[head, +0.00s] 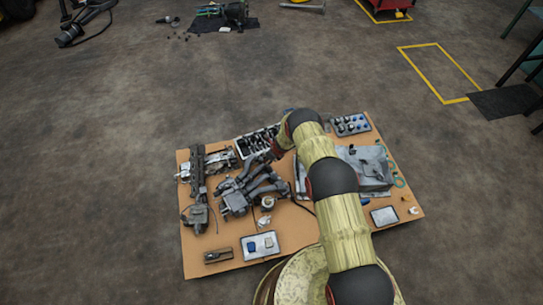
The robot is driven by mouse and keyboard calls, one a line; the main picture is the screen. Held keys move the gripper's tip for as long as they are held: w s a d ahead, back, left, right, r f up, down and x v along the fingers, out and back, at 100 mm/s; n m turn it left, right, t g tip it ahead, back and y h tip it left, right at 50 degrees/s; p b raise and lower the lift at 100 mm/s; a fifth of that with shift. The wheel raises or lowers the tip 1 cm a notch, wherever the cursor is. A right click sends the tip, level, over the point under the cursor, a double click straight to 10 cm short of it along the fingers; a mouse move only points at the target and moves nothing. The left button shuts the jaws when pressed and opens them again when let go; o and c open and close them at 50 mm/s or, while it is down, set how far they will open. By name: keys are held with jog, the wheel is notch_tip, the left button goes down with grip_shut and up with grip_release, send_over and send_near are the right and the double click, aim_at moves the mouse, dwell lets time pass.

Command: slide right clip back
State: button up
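My arm reaches from the bottom right over a brown board on the floor and bends down near its middle. My gripper (275,152) is small and dark there, partly behind my wrist, close above the grey parts. Its fingers are too small to make out, so I cannot tell whether it is open or holds anything. I cannot pick out the right clip in this view; it is too small or hidden by my arm. A grey branching part (236,200) lies left of my arm, and a grey boxy casing (370,168) lies right of it.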

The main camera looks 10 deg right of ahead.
jog(key=v, duration=0.6)
jog(key=shift+r, duration=0.15)
dwell(0.3)
